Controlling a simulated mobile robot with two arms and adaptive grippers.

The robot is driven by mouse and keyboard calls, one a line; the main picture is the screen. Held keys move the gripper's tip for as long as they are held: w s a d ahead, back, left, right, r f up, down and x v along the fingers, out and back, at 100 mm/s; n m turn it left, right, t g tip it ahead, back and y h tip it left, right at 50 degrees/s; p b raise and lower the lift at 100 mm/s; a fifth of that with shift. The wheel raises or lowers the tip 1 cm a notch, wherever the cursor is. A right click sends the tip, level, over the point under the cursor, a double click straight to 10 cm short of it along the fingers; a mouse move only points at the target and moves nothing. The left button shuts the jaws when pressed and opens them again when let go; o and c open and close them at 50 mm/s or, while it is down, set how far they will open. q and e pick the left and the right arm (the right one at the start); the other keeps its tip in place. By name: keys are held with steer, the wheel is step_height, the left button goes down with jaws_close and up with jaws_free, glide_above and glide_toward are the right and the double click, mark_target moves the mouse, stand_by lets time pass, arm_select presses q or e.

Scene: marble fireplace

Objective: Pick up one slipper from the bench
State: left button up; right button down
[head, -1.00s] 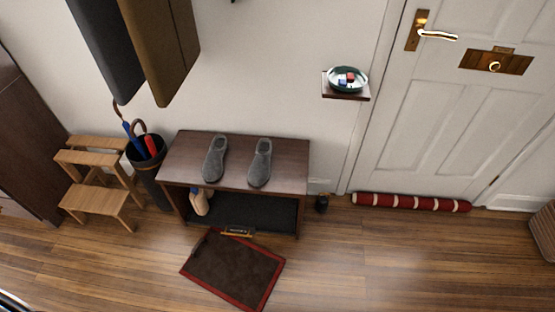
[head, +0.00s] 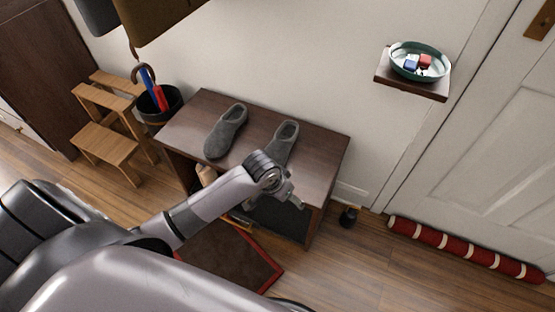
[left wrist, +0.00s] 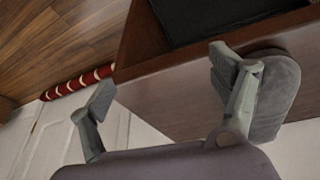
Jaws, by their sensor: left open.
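Two grey slippers rest on the dark wooden bench (head: 320,160). The left slipper (head: 226,132) is fully visible in the head view. The right slipper (head: 284,138) is partly covered by my left wrist. My left gripper (head: 291,198) is near the bench's front edge, just in front of the right slipper. In the left wrist view my left gripper (left wrist: 162,82) is open with nothing between its fingers. A grey slipper (left wrist: 283,95) lies behind its right finger there; I cannot tell whether they touch. My right gripper is not in view.
An umbrella stand (head: 160,110) and a wooden step stool (head: 105,145) stand left of the bench. A wall shelf with a dish (head: 420,62) is at the upper right. A red draught roll (head: 465,250) lies by the door. A brown mat (head: 230,262) lies in front.

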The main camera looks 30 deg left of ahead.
arm_select(q)
steer(key=w+a+r, duration=0.4)
steer(key=w+r, duration=0.3)
steer(key=r, duration=0.1)
steer(key=n+y, duration=0.2)
glide_toward(278, 142)
steer(key=b+x, duration=0.2)
steer(key=x, duration=0.1)
steer(key=b+x, duration=0.2)
steer(key=x, duration=0.2)
steer(key=shift+w+a+f, duration=0.1)
steer(key=shift+w+f, duration=0.05)
steer(key=shift+w, duration=0.15)
steer(key=shift+f, duration=0.15)
steer(key=x, duration=0.1)
steer(key=b+x, duration=0.2)
steer(key=shift+s+f, duration=0.15)
steer(key=shift+f, duration=0.65)
steer(key=shift+w+f, duration=0.25)
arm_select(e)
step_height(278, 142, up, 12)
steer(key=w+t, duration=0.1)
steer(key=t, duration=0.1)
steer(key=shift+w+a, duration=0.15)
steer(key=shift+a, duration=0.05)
arm_select(q)
steer(key=shift+c, duration=0.6)
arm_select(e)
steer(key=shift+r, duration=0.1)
